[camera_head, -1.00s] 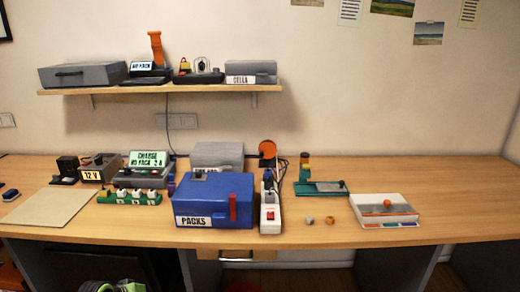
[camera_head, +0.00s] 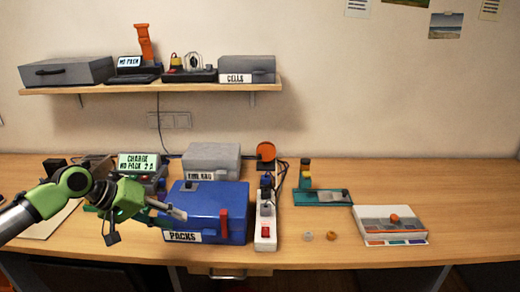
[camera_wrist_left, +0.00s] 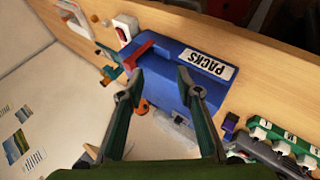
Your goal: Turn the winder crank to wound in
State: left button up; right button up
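An orange disc on a dark stand (camera_head: 265,152), which looks like the winder, stands at the back of the bench behind the power strip. Its crank handle is too small to make out. In the left wrist view, an orange patch (camera_wrist_left: 143,105) by one finger may be this disc. My left gripper (camera_head: 146,222) is open and empty, at the front left of the blue PACKS box (camera_head: 208,205) and well left of the disc. In the left wrist view its spread fingers (camera_wrist_left: 160,72) frame the blue box. My right gripper is not in view.
The white power strip (camera_head: 265,228) and dark cables lie right of the blue box. A grey box (camera_head: 211,160) stands behind it. A teal stand (camera_head: 320,197) and a white tray (camera_head: 390,236) are farther right. The far right bench is clear.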

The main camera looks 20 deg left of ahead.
aim_at(265, 151)
jog(key=i, duration=1.6)
